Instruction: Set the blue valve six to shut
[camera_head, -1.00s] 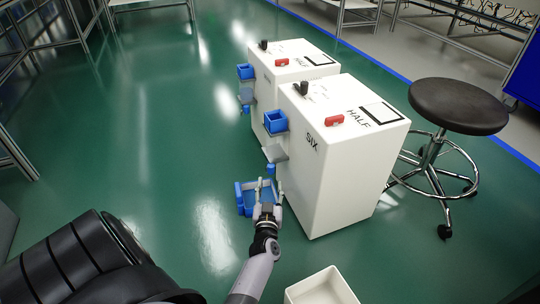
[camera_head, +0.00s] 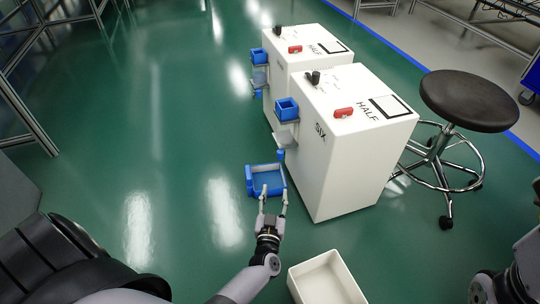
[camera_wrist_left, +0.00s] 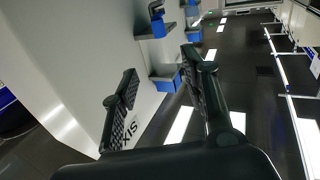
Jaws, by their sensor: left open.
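The white cabinet marked SIX (camera_head: 345,165) stands right of centre. Its top carries a red handle (camera_head: 343,112), a black knob (camera_head: 312,78) and the word HALF. Blue box-like parts are on its left side: an upper one (camera_head: 287,104) and a lower open, tray-like one (camera_head: 250,182). I cannot tell which blue part is the valve or its setting. My left gripper (camera_head: 274,194) is open and empty, its fingertips overlapping the tray's near edge in the picture; contact is unclear. In the left wrist view its open fingers (camera_wrist_left: 162,80) flank the cabinet's side.
A second white cabinet (camera_head: 300,45) with similar blue parts stands behind. A black-topped stool (camera_head: 468,98) is to the right. An empty white bin (camera_head: 328,280) sits near the bottom centre. Green floor to the left is clear.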

